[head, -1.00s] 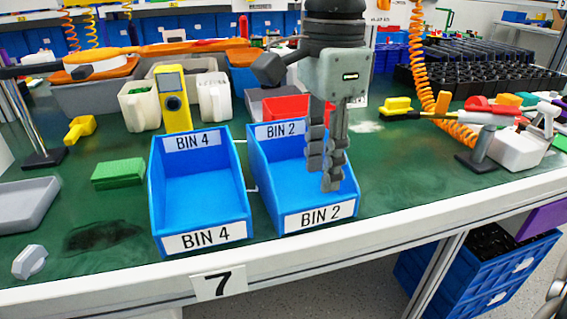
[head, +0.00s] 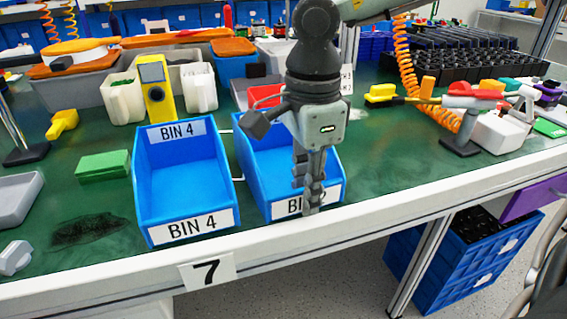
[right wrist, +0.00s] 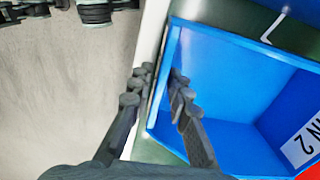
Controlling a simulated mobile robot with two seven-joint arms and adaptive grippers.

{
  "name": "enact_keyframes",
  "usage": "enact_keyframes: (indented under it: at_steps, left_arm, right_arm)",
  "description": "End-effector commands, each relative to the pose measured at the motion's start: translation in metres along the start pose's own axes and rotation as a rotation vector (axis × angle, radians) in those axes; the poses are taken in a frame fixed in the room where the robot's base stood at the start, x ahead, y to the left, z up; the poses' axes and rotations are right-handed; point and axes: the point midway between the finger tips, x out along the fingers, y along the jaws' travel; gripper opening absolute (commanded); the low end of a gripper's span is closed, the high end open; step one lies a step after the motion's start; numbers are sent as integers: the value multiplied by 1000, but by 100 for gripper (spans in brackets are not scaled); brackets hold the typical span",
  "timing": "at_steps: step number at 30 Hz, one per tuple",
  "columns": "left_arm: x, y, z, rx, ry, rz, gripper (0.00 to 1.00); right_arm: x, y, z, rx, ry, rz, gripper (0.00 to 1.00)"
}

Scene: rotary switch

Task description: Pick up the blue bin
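Two open blue bins stand side by side near the table's front edge: BIN 4 (head: 182,185) on the left and BIN 2 (head: 262,160) to its right. My right gripper (head: 309,205) points down at the front wall of BIN 2 and covers part of its front label. In the right wrist view, my right gripper (right wrist: 162,77) has its fingers apart, one over the inside of BIN 2 (right wrist: 215,75) and one outside its front wall. The wall's rim shows between them; I cannot tell whether they touch it. My left gripper is not in view.
The green table (head: 375,170) is clear to the right of BIN 2. A yellow device (head: 156,95) and white containers stand behind the bins. A green block (head: 102,166) lies to the left. A tool stand (head: 461,135) is at the right.

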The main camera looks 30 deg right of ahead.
Motion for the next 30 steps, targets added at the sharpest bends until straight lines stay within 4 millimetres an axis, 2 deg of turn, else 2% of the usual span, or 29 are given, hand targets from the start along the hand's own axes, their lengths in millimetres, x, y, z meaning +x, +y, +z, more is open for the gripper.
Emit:
enact_keyframes:
  at_steps: [1,3,17,20,30]
  left_arm:
    - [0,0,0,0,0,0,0]
    - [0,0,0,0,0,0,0]
    - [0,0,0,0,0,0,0]
    - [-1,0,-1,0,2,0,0]
    - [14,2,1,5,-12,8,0]
  right_arm:
    - [0,0,0,0,0,0,8]
    - [0,0,0,0,0,0,0]
    - [-3,-1,0,1,-1,-2,0]
    - [-14,-2,0,2,-2,-5,0]
    - [-80,-1,0,2,-2,-6,0]
